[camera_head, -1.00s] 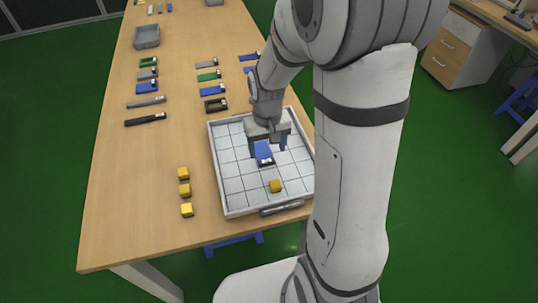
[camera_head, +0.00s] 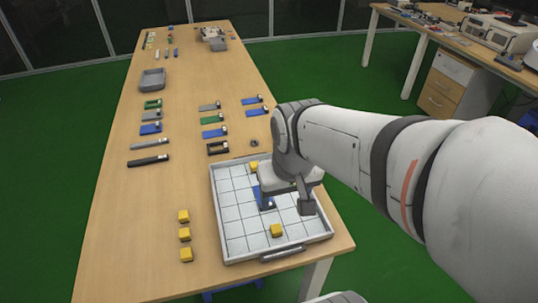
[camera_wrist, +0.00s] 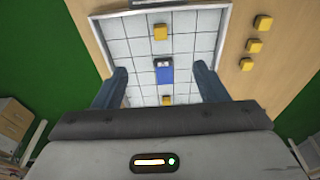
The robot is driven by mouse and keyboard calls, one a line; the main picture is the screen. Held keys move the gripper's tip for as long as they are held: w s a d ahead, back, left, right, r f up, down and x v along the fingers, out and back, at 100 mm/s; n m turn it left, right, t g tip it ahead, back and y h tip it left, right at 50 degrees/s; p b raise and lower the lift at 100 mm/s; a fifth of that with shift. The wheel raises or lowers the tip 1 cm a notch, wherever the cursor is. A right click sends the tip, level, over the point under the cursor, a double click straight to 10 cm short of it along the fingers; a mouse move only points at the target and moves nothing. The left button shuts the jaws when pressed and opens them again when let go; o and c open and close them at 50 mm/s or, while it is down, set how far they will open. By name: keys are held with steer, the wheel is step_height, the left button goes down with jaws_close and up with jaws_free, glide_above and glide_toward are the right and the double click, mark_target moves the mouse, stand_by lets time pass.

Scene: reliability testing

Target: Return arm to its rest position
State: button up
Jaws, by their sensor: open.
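My arm reaches in from the right in the head view, with my gripper (camera_head: 288,196) over the gridded white tray (camera_head: 245,253). In the wrist view my gripper (camera_wrist: 160,78) has its two fingers wide apart with nothing between them. A blue part with a dark end (camera_wrist: 164,74) lies on the tray below, seen through the gap between the fingers. In the head view this blue part (camera_head: 266,201) is partly hidden by my gripper. One yellow cube (camera_head: 276,230) lies near the tray's front and another (camera_head: 254,167) near its back.
Three yellow cubes (camera_head: 185,234) stand in a row on the wooden table (camera_head: 130,220), left of the tray. Rows of blue, green, grey and black parts lie further back, with a grey bin (camera_head: 152,79) behind them. A second bench with drawers (camera_head: 450,85) stands at the right.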

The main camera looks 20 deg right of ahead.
steer(key=shift+s+d+r, duration=0.1)
steer(key=shift+s+d, duration=0.2)
steer(key=shift+s, duration=0.3)
step_height(320, 180, up, 3)
steer(key=shift+s+f+p, duration=0.1)
steer(key=shift+f+p, duration=0.05)
steer(key=shift+p, duration=1.1)
